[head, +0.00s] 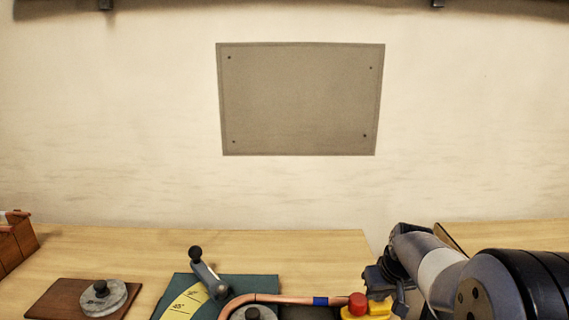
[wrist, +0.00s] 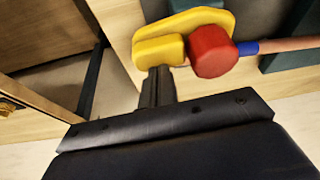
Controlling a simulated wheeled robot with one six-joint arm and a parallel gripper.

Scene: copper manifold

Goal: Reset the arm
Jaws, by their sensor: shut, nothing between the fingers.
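My gripper (wrist: 158,82) shows its dark fingers together at the middle of the wrist view, empty. The fingertips are right by the lower edge of a yellow part (wrist: 158,50); I cannot tell whether they touch it. In the head view my gripper is at the lower right, beside the same yellow part (head: 366,311), and its fingertips are hard to make out. A red knob (wrist: 209,52) sits on or against the yellow part, and it also shows in the head view (head: 358,303).
A copper pipe (head: 270,297) with a blue band runs left from the red knob. A grey lever (head: 208,279) stands by a yellow dial on a green plate (head: 262,285). A round weight (head: 103,298) sits on a brown board (head: 57,299). The bench's back left is clear.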

